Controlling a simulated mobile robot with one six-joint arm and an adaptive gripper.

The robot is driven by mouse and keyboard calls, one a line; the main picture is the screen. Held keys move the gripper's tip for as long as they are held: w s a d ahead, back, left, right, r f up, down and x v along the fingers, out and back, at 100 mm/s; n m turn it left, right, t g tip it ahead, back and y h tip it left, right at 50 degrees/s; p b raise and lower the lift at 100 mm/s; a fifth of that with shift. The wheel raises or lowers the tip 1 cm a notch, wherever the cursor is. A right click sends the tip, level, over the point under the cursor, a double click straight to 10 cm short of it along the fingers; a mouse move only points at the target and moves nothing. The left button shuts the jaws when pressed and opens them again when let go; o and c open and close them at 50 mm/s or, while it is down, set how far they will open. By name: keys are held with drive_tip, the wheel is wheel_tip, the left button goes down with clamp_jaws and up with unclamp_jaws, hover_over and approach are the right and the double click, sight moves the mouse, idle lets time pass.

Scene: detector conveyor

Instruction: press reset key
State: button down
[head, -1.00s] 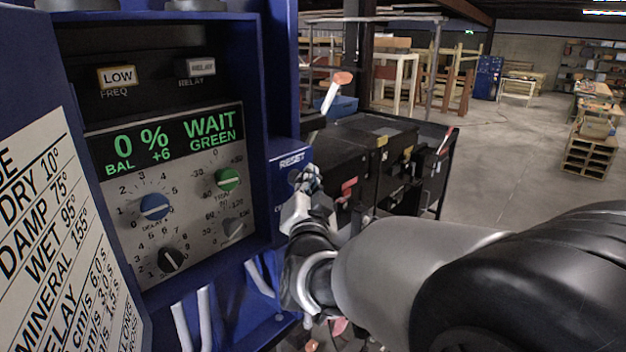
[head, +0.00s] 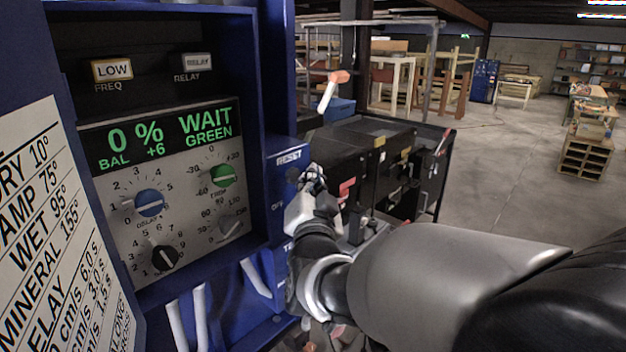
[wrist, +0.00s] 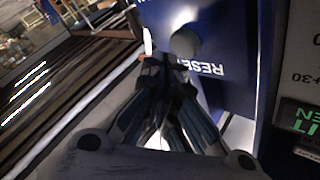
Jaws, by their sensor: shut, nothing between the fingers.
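The blue side panel (head: 284,221) of the detector cabinet carries a white RESET label (head: 289,157). In the head view the reset key below it is dark and partly hard to make out beside my gripper (head: 313,178). In the wrist view a round grey knob-like key (wrist: 185,43) stands on the blue panel beside the upside-down RESET label (wrist: 212,69). My gripper (wrist: 165,62) is shut and empty, its fingertips close to the key. I cannot tell whether they touch it. The display (head: 165,137) reads 0 %, BAL +6, WAIT GREEN.
The cabinet recess holds a LOW button (head: 112,71), a RELAY button (head: 198,62) and several dials. A white settings chart (head: 55,235) is at left. A black machine (head: 365,150) stands behind my gripper. Open floor (head: 510,160) lies at right.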

drive_tip(key=shift+s+d+b, duration=0.75)
drive_tip(key=shift+s+d, duration=0.05)
drive_tip(key=shift+d, duration=0.2)
drive_tip(key=shift+s+d+b, duration=0.7)
drive_tip(key=shift+s+d, duration=0.05)
drive_tip(key=shift+d, duration=0.25)
drive_tip(key=s+d+f+n+g+b, duration=0.2)
drive_tip(key=s+d+f+g+b, duration=0.2)
drive_tip(key=s+f, duration=0.6)
drive_tip(key=s+d+f+n+g+h+b, duration=0.1)
drive_tip(key=s+d+f+g+b, duration=0.3)
drive_tip(key=s+f, duration=0.7)
drive_tip(key=s+d+f+n+g+h+b, duration=0.1)
drive_tip(key=s+d+f+n+g+b, duration=0.2)
drive_tip(key=s+f, duration=0.8)
drive_tip(key=d+g+b, duration=0.2)
drive_tip(key=d+g, duration=0.1)
drive_tip(key=d, duration=0.1)
drive_tip(key=shift+g, duration=0.3)
drive_tip(key=shift+d, duration=0.1)
